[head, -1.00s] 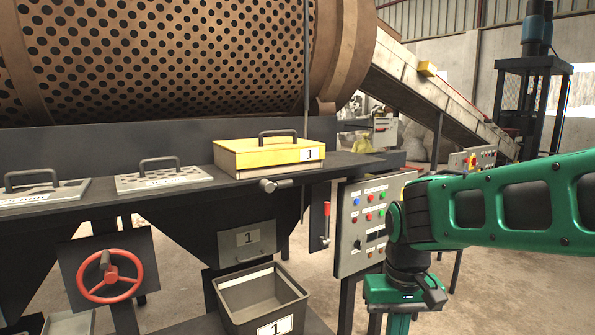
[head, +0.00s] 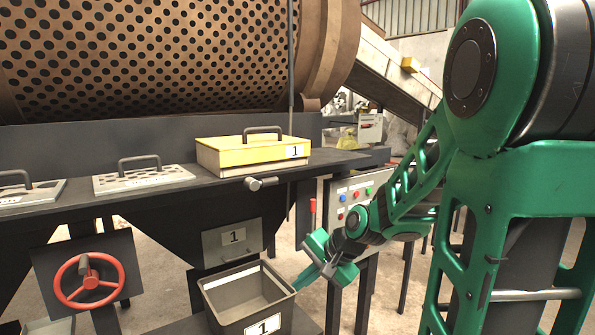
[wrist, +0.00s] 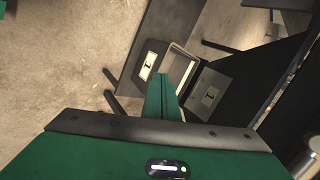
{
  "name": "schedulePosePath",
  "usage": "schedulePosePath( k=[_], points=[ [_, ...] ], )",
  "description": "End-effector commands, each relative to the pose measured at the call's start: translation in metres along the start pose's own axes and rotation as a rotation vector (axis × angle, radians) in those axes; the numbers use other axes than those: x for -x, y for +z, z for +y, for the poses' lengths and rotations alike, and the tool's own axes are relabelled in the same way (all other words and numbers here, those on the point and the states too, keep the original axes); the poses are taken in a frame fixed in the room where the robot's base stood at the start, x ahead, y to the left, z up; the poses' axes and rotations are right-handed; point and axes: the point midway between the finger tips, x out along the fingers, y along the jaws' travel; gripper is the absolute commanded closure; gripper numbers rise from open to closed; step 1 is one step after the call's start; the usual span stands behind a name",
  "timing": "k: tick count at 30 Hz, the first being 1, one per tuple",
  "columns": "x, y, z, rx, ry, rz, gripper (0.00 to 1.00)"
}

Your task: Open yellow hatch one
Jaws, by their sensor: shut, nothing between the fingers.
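Yellow hatch one (head: 246,155) is a shallow yellow box lid with a dark bar handle (head: 263,131) and a white label "1". It lies closed on the dark bench under the drum. A grey cylindrical latch (head: 261,183) sticks out from the bench edge just below it. My gripper (head: 307,276) is below and to the right of the hatch, beside the grey bin's upper right corner, apart from the hatch. In the wrist view my gripper's fingers (wrist: 165,90) are together and empty, pointing toward the bin.
A grey bin labelled 1 (head: 213,284) stands under the chute door (head: 232,238). The button panel (head: 350,196) is partly hidden by my arm. A red handwheel (head: 89,281) is at lower left. Two grey perforated covers with handles, one of them here (head: 142,180), lie left of the hatch.

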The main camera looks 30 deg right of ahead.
Motion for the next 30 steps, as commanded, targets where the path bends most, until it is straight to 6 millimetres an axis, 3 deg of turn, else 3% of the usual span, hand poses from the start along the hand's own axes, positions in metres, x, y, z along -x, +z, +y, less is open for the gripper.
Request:
schedulePosePath(
  k=[2,5,10,15,19,23,30],
  points=[
    [-0.012,-0.013,-0.036,-0.204,-0.163,-0.030,1.00],
    [-0.009,-0.032,-0.086,-0.485,-0.389,-0.104,1.00],
    [0.035,-0.086,-0.148,-0.981,-0.757,-0.303,1.00],
    [0.088,-0.143,-0.166,-1.344,-1.024,-0.510,1.00],
    [0.114,-0.169,-0.166,-1.481,-1.130,-0.610,1.00],
    [0.119,-0.177,-0.170,-1.521,-1.160,-0.646,1.00],
    [0.106,-0.187,-0.201,-1.517,-1.159,-0.647,1.00]
  ],
)
